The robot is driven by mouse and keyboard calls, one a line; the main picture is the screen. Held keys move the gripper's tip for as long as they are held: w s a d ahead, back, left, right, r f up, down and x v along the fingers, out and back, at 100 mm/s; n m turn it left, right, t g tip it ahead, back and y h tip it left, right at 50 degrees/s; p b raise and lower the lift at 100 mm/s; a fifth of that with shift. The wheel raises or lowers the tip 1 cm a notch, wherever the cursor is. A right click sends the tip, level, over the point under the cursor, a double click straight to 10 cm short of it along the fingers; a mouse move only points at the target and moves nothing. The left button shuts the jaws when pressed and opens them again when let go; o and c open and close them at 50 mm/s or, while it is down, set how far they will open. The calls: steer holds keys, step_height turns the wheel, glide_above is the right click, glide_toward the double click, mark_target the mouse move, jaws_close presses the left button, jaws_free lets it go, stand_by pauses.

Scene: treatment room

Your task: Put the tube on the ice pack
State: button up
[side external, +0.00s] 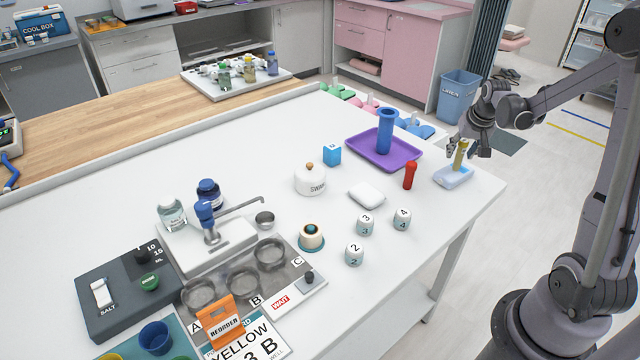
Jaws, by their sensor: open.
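A yellow tube (460,152) stands upright near the right edge of the white table, over a pale blue and white slab (452,177) that looks like the ice pack. The tube's lower end appears to touch the slab. My gripper (466,150) is open, with its fingers on either side of the tube's upper part. Whether a finger touches the tube is too small to tell.
A red upright piece (410,175) stands just left of the slab. A purple tray (360,151) with a blue cylinder (386,130) lies behind. The table edge is close on the right.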

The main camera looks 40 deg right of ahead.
steer(key=v, duration=1.1)
steer(key=s+a+n+t+y, duration=0.1)
steer(key=a+n, duration=0.3)
steer(key=a, duration=1.1)
steer(key=s+a+n+t+y, duration=0.2)
steer(key=a+n, duration=0.3)
steer(key=a, duration=1)
steer(key=shift+s+a+f+t, duration=0.4)
steer(key=shift+s+f+t, duration=0.1)
steer(key=shift+s, duration=0.05)
